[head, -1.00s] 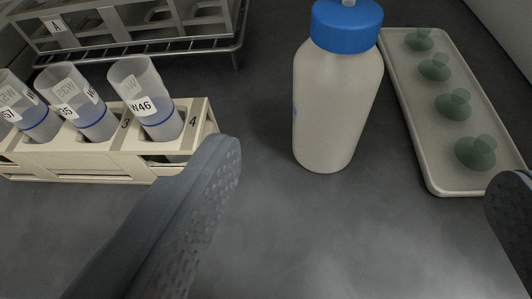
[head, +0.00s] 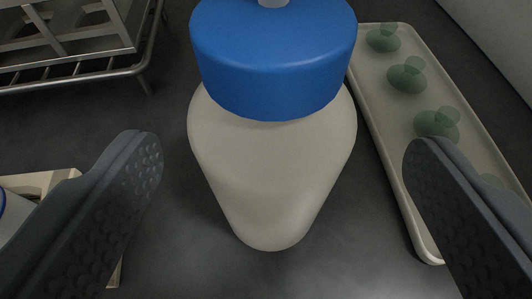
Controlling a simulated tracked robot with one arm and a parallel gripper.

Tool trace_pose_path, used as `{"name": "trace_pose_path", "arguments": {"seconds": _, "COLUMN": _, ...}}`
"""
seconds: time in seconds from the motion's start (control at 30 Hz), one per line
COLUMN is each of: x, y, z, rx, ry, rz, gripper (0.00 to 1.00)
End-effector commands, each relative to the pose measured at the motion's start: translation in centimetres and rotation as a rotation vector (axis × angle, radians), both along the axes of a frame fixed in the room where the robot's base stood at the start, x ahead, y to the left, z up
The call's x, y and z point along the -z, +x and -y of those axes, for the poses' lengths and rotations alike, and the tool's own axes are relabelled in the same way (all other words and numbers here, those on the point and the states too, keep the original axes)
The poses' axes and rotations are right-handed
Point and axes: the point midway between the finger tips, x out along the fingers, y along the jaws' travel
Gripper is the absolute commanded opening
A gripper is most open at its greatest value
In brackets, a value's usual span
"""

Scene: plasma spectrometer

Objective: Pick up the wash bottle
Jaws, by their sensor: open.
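The wash bottle (head: 270,160) stands upright on the dark bench in the middle of the head view. It has a whitish body and a wide blue cap (head: 272,60); the top of its spout is cut off by the upper picture edge. My gripper (head: 283,160) is open, with one grey textured finger to the left of the bottle and the other to the right. Dark gaps show between each finger and the bottle, so neither finger appears to touch it.
A pale tray (head: 402,190) with several green translucent pieces lies close on the right, partly behind my right finger. A cream tube rack (head: 40,182) is partly hidden behind my left finger. A metal wire rack (head: 135,72) stands at the upper left.

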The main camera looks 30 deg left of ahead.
Motion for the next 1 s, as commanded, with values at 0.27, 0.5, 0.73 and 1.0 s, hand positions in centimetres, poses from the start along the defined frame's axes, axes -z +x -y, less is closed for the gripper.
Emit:
{"name": "trace_pose_path", "arguments": {"seconds": 0.27, "x": 2.0, "y": 2.5, "z": -1.8, "rx": -0.002, "ry": -0.001, "rz": -0.003, "gripper": 0.79}}
{"name": "trace_pose_path", "arguments": {"seconds": 0.5, "x": 2.0, "y": 3.0, "z": -2.0, "rx": -0.001, "ry": 0.000, "rz": -0.001, "gripper": 0.79}}
{"name": "trace_pose_path", "arguments": {"seconds": 0.73, "x": 2.0, "y": 2.9, "z": -2.0, "rx": -0.001, "ry": 0.000, "rz": -0.001, "gripper": 0.45}}
{"name": "trace_pose_path", "arguments": {"seconds": 1.0, "x": 2.0, "y": 2.9, "z": -2.0, "rx": -0.002, "ry": 0.000, "rz": -0.001, "gripper": 0.45}}
